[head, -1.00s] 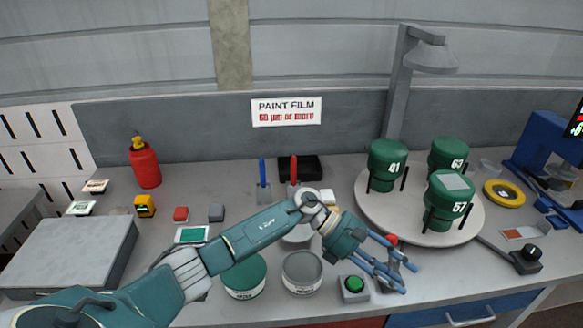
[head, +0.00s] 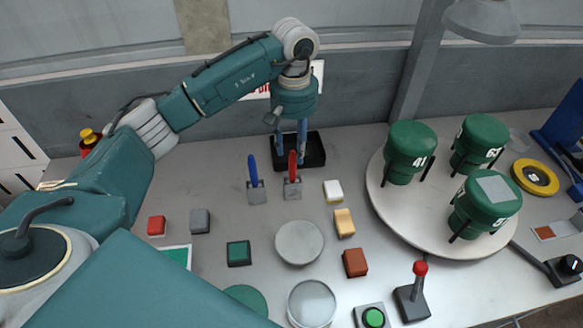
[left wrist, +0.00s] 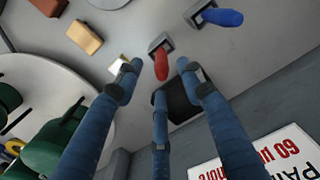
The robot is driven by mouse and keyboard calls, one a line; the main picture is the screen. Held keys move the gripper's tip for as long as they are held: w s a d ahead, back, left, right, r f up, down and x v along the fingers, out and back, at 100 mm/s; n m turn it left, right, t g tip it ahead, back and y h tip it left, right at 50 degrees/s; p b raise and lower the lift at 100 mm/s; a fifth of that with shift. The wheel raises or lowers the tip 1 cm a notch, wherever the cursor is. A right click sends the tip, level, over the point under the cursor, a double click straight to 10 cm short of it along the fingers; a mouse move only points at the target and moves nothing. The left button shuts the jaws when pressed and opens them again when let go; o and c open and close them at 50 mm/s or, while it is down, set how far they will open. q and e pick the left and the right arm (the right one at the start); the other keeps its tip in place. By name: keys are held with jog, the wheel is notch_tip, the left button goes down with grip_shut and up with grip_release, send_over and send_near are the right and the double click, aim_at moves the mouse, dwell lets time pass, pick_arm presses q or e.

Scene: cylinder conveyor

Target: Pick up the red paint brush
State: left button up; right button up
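The red paint brush (head: 292,176) stands upright, red handle up, in a small grey holder on the bench. It also shows in the left wrist view (left wrist: 161,64), just past my fingertips. The blue paint brush (head: 253,178) stands in a similar holder to its left; in the left wrist view (left wrist: 222,17) it is at the upper right. My left gripper (head: 289,146) points down above the black tray, just behind the red brush. In the left wrist view (left wrist: 158,80) its blue fingers are spread and empty. My right gripper does not show.
The black tray (head: 314,148) lies behind the brushes. A white block (head: 333,190) and a yellow block (head: 344,222) are to the right. A round turntable (head: 390,212) with green canisters stands farther right. Grey round lids (head: 299,242) and a red-knobbed lever (head: 416,290) are in front.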

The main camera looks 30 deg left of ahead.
pick_arm(q)
notch_tip(320, 180, down, 2)
jog(key=shift+s+f+p, duration=0.1)
jog(key=shift+s+p, duration=0.05)
jog(key=shift+p, duration=0.15)
jog(key=shift+f, duration=0.3)
jog(key=p, duration=0.4)
send_over(293, 181)
jog(key=f, duration=0.4)
jog(key=shift+w+a+f, duration=0.25)
jog(key=shift+w+f, duration=0.05)
jog(key=shift+f, duration=0.35)
grip_shut()
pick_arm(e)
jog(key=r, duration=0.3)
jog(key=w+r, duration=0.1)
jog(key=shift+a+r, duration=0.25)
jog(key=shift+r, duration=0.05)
